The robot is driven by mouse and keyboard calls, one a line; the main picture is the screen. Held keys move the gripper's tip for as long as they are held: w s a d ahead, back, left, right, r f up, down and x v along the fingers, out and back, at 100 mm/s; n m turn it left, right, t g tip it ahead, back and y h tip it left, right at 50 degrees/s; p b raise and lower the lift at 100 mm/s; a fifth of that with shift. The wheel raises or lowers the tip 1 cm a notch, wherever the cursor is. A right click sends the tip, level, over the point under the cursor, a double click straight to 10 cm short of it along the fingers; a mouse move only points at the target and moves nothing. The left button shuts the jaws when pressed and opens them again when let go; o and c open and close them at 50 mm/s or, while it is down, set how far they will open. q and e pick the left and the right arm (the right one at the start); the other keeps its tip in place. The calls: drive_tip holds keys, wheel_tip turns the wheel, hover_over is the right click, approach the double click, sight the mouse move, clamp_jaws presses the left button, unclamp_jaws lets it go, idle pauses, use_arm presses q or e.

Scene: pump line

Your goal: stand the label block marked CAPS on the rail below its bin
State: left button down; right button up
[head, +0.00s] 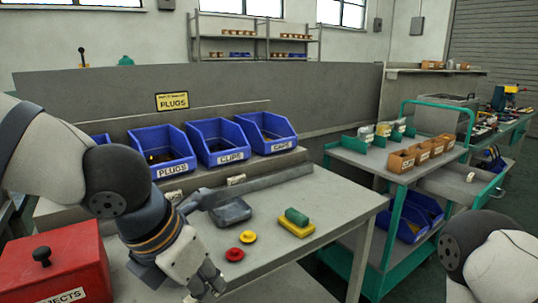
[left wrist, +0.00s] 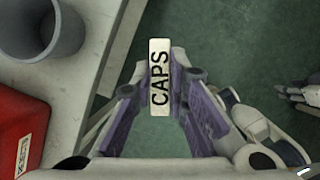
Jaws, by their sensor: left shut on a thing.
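The white label block marked CAPS (left wrist: 159,62) is upright in the left wrist view, between the fingers of my left gripper (left wrist: 160,85). In the head view my left gripper (head: 207,284) hangs low at the bench's front edge; the block cannot be made out there. The blue CAPS bin (head: 268,147) is rightmost in the bin row. The grey rail (head: 275,180) runs below the bins; white label blocks show at it below PLUGS (head: 173,195) and CLIPS (head: 236,180). No block shows below CAPS. Part of what looks like my right gripper (left wrist: 300,95) shows at the right edge, its jaws unclear.
A red REJECTS box (head: 60,265) stands at the left. A grey tray (head: 231,212), red and yellow round pieces (head: 234,254), and a green piece on a yellow block (head: 297,222) lie on the bench. A green cart (head: 400,185) stands right. A grey cup (left wrist: 40,25) shows beside my gripper.

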use_arm(q)
drive_tip(key=shift+s+a+f+m+g+h, duration=0.1)
drive_tip(key=shift+a+f+m+g+h, duration=0.1)
drive_tip(key=shift+m, duration=0.4)
drive_tip(key=shift+s+a+f+m+g+h, duration=0.1)
drive_tip(key=shift+f+m+h, duration=0.1)
drive_tip(key=shift+m, duration=0.4)
drive_tip(key=s+a+f+m+g+y, duration=0.1)
drive_tip(key=s+a+f+m+g, duration=0.1)
drive_tip(key=m, duration=1.1)
drive_tip(key=s+a+f+m+g+y, duration=0.2)
drive_tip(key=a+f+m+g, duration=0.3)
drive_tip(key=m, duration=0.9)
drive_tip(key=shift+s+a+f+g, duration=0.15)
drive_tip(key=shift+s+f+g, duration=0.2)
drive_tip(key=shift+s+g, duration=0.1)
